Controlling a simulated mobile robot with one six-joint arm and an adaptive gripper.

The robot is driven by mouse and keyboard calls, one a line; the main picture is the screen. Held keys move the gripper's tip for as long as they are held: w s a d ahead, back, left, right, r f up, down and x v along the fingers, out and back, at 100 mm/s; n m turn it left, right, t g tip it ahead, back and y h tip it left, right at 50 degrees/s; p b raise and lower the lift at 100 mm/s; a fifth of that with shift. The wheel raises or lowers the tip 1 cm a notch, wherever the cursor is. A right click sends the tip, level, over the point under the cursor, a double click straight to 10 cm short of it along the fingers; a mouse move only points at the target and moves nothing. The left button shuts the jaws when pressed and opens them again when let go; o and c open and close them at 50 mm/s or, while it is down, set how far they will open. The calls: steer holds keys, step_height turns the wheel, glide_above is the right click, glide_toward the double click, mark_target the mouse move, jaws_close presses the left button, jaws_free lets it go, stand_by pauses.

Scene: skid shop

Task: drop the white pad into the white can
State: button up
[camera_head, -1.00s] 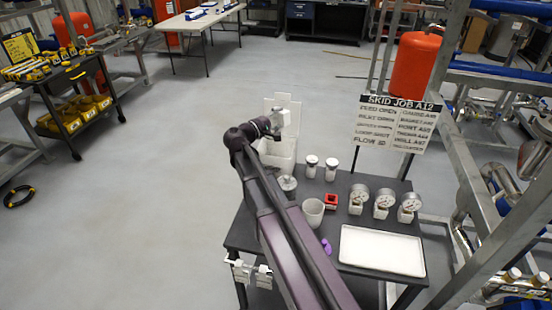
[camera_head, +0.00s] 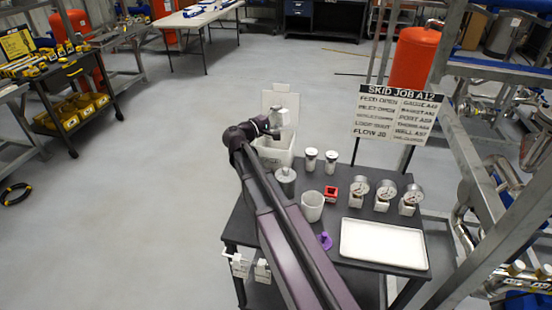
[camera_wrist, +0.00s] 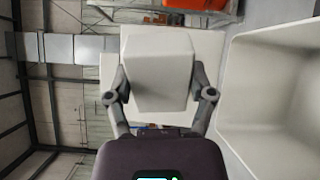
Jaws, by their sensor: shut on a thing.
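My gripper (camera_head: 274,127) is shut on the white pad (camera_head: 281,117), a pale block. In the wrist view my gripper (camera_wrist: 164,92) has one finger on each side of the pad (camera_wrist: 158,62). The white can (camera_head: 279,158) is a square-sided bin with its lid raised, at the table's far left corner. The gripper and pad are above it in the head view and hide part of its opening. In the wrist view the open can (camera_wrist: 270,100) lies to the right of the pad, apart from it.
The dark table (camera_head: 335,228) also carries a grey canister (camera_head: 286,182), a white cup (camera_head: 312,206), two white-bodied jars, a red block (camera_head: 331,194), a purple piece (camera_head: 325,241), several gauges and a white tray (camera_head: 384,246). A sign (camera_head: 395,115) stands behind.

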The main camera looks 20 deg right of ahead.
steer(key=shift+f+b, duration=1.1)
steer(key=shift+f, duration=0.35)
steer(key=o, duration=1)
steer(key=shift+c, duration=0.2)
steer(key=shift+s, duration=0.1)
steer(key=shift+a, duration=0.1)
steer(key=v, duration=1.1)
steer(key=shift+s+a, duration=0.15)
steer(key=shift+a, duration=0.2)
steer(key=shift+s, duration=0.15)
